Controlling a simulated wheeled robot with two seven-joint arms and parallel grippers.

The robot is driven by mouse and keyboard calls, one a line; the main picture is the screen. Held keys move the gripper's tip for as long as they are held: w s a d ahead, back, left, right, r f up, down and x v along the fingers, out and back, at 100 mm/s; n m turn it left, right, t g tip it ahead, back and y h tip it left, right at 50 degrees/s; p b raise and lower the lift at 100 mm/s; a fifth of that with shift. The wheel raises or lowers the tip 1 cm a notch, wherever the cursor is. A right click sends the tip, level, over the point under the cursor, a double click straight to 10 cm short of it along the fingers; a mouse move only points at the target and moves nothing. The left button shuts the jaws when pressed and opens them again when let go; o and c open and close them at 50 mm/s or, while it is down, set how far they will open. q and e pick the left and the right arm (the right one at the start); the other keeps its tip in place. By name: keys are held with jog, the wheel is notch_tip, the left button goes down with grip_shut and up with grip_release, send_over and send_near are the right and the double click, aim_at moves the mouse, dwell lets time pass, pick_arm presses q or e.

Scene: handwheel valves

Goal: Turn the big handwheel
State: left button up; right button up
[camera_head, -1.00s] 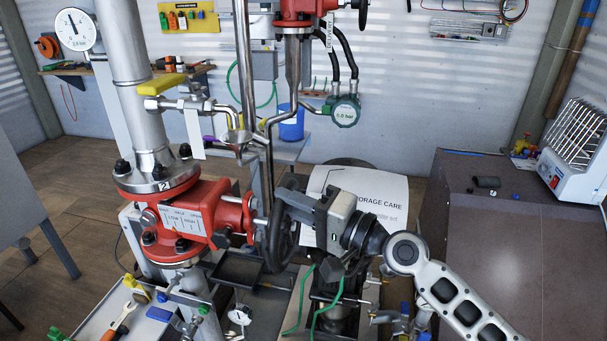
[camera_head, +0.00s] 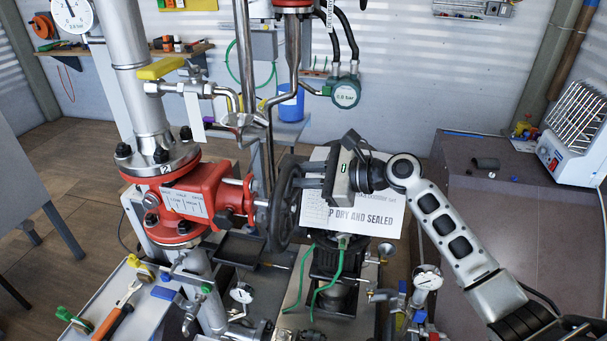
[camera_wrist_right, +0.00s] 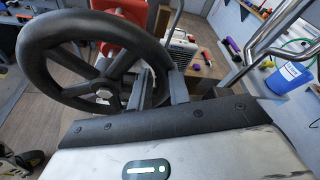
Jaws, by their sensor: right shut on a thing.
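The big handwheel (camera_head: 276,222) is a dark, spoked wheel seen nearly edge-on in the head view. It sits on the stem at the right of the red valve body (camera_head: 188,203). In the right wrist view the handwheel (camera_wrist_right: 38,72) fills the left side, with its spokes and hub nut showing. My right gripper (camera_head: 302,183) reaches in from the right and is shut on the wheel's rim. In the right wrist view its fingers (camera_wrist_right: 163,88) straddle the right part of the rim. My left gripper is in neither view.
A vertical pipe (camera_head: 140,95) rises above the valve, and thin steel pipes (camera_head: 243,60) stand close behind the wheel. A printed sheet (camera_head: 365,215) and a pump with green hoses (camera_head: 338,262) are right of the wheel. A brown cabinet (camera_head: 540,220) stands further right.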

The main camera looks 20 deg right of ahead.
jog(key=o, duration=0.8)
jog(key=s+d, duration=0.2)
jog(key=shift+d, duration=0.4)
